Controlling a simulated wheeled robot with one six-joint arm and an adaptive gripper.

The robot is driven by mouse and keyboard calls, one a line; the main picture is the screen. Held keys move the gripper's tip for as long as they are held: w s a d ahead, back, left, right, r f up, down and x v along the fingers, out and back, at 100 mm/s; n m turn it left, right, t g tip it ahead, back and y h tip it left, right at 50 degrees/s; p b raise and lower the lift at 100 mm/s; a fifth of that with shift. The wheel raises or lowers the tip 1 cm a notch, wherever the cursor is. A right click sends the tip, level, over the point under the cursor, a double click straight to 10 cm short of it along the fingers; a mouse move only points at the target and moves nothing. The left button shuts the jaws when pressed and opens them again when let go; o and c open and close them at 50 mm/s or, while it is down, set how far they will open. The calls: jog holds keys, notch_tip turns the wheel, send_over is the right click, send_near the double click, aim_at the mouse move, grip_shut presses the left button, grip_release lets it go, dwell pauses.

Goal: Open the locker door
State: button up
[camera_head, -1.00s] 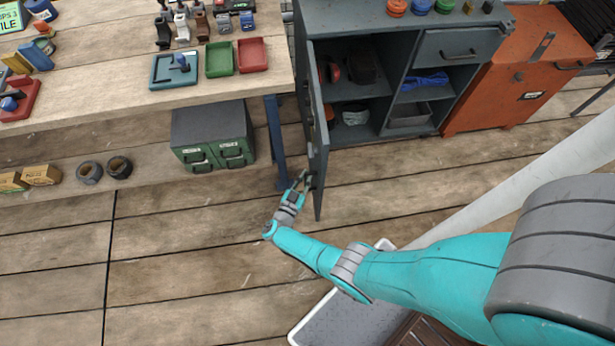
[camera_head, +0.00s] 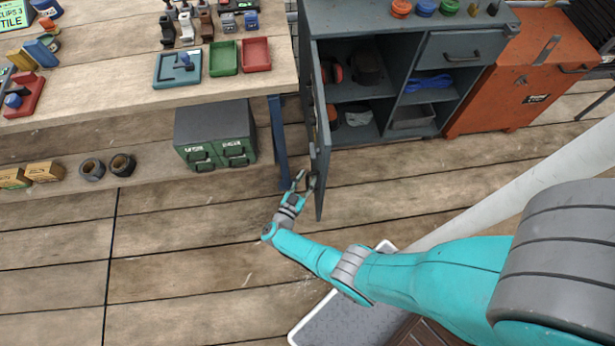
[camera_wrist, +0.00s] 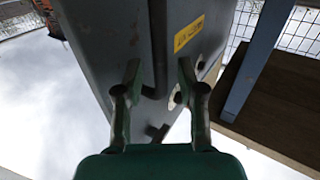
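The grey locker (camera_head: 340,14) stands at the top middle of the head view. Its door (camera_head: 320,140) is swung wide open, roughly square to the front, showing the shelves inside. My gripper (camera_head: 305,181) is at the low free end of the door, on its left, outer side. The fingers are spread apart. In the wrist view, my gripper (camera_wrist: 160,95) has a finger on each side of a dark handle bar, with grey panels and a yellow label (camera_wrist: 188,34) behind. I cannot tell whether a finger touches the handle.
A wooden workbench (camera_head: 120,85) stands left of the door, with a green drawer cabinet (camera_head: 215,135) below and a blue leg (camera_head: 277,140) close to the door. A red-orange chest (camera_head: 500,100) stands right of the locker. The plank floor (camera_head: 190,260) in front is mostly clear.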

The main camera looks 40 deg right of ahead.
jog(key=v, duration=1.1)
dwell(0.3)
jog(key=s+d+r+n+t+y, duration=0.5)
jog(key=s+r+t+y, duration=0.25)
jog(key=t, duration=0.25)
jog(key=s+a+r+n+y, duration=0.2)
jog(key=s+r, duration=0.4)
jog(key=r, duration=0.3)
jog(key=s+a+r+n+g+y, duration=0.1)
jog(key=s+a+r+n+y, duration=0.2)
jog(key=s+r, duration=0.4)
jog(key=s+a+r+n+y, duration=0.2)
jog(key=s+r+n+y, duration=0.2)
jog(key=s+r, duration=0.3)
notch_tip(320, 180, up, 5)
jog(key=shift+a+r+g, duration=0.1)
jog(key=shift+a+g, duration=0.2)
